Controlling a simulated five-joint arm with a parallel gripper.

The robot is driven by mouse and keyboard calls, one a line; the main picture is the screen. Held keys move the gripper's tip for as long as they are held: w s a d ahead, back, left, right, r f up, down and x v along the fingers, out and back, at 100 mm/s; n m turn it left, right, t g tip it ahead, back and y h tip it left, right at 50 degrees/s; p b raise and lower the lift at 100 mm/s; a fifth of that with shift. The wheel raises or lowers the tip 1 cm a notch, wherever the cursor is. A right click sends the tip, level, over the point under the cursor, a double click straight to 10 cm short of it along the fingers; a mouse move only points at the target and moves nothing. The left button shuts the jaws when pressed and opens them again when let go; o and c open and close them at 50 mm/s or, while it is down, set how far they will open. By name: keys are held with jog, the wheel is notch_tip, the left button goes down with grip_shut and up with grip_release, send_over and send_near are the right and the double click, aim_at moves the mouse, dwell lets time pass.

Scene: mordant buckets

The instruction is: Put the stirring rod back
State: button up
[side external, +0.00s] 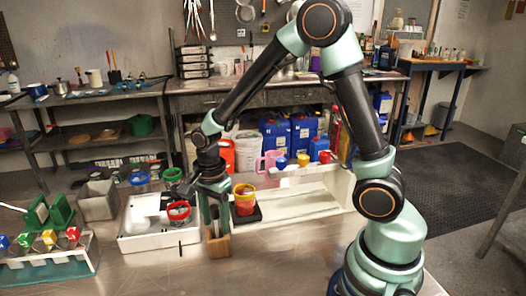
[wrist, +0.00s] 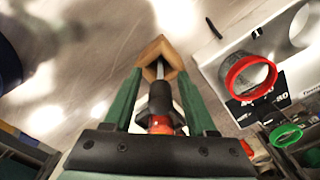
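The stirring rod (wrist: 160,70) stands with its thin grey shaft inside a small square wooden holder (wrist: 157,48). Its dark handle (wrist: 160,100) faces the wrist camera. The wooden holder (side external: 217,245) also shows on the table in the side view. My gripper (wrist: 161,74) points down over the holder, with one green finger on each side of the rod. Gaps show between the fingers and the rod, so it looks open. In the side view my gripper (side external: 216,220) is just above the holder, and its fingers partly hide the rod.
A white tray (side external: 135,243) with a red-rimmed cup (side external: 179,211) stands close on the left. A rack of coloured-handled tools (side external: 50,262) is at far left.

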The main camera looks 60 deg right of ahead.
notch_tip(320, 180, up, 12)
jog(key=shift+f, duration=0.25)
jog(key=shift+s+r, duration=0.1)
jog(key=shift+r, duration=0.45)
jog(key=s+d+r+n+t, duration=0.1)
jog(key=s+n, duration=0.3)
jog(key=n, duration=0.5)
jog(key=s+d+r+n+t, duration=0.1)
jog(key=s+r+n+t, duration=0.3)
jog(key=n, duration=0.5)
jog(key=shift+t, duration=0.3)
